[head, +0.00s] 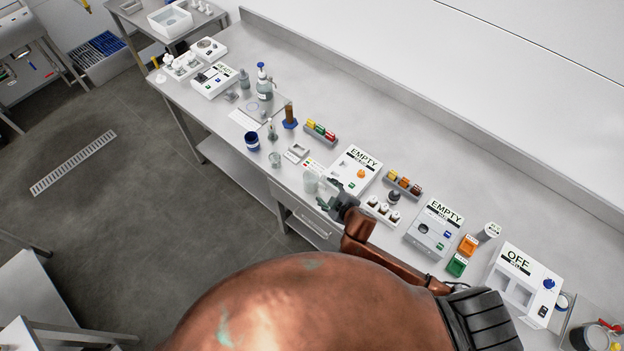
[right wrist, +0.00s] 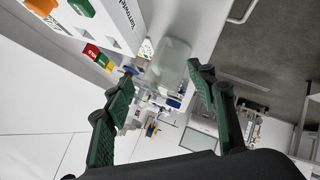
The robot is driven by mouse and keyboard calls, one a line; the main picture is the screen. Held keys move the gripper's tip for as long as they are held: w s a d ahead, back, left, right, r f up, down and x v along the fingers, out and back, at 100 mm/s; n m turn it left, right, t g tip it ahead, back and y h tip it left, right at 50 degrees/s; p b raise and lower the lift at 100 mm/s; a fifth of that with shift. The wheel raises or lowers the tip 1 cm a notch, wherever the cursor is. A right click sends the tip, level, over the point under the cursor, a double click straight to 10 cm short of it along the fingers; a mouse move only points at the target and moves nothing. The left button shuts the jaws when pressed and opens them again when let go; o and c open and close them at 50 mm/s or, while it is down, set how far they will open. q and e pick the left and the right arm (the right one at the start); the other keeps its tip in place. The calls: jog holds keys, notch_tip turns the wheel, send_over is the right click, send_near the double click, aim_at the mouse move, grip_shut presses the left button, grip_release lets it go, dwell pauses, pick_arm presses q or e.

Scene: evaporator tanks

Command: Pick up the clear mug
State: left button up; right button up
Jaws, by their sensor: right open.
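The clear mug (head: 311,182) stands near the front edge of the steel bench, at the left end of my right gripper (head: 327,192) in the head view. In the right wrist view the clear mug (right wrist: 172,60) shows as a pale see-through cylinder in the gap ahead of my open right gripper (right wrist: 163,78). The green-padded fingers lie on either side of this gap, with nothing held between them. I cannot tell whether a finger touches the mug. My left gripper is not in view.
A smaller clear vessel (head: 275,160) and a dark blue cup (head: 252,141) stand farther left along the bench edge. A white EMPTY device (head: 355,170) stands close behind the mug. A rack of red, yellow and green pieces (head: 320,132) lies behind. The bench's back strip is clear.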

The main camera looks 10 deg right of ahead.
aim_at(315, 184)
jog(key=shift+x, duration=0.8)
jog(key=shift+p+x, duration=0.3)
jog(key=shift+x, duration=0.65)
jog(key=shift+w+f, duration=0.35)
jog(key=shift+w, duration=0.35)
jog(key=shift+w+a+f, duration=0.15)
jog(key=shift+w+f, duration=0.15)
jog(key=shift+f, duration=0.05)
jog(key=c, duration=1)
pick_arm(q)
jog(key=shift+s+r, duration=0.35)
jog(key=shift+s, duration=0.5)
pick_arm(e)
jog(key=shift+s, duration=0.1)
grip_shut()
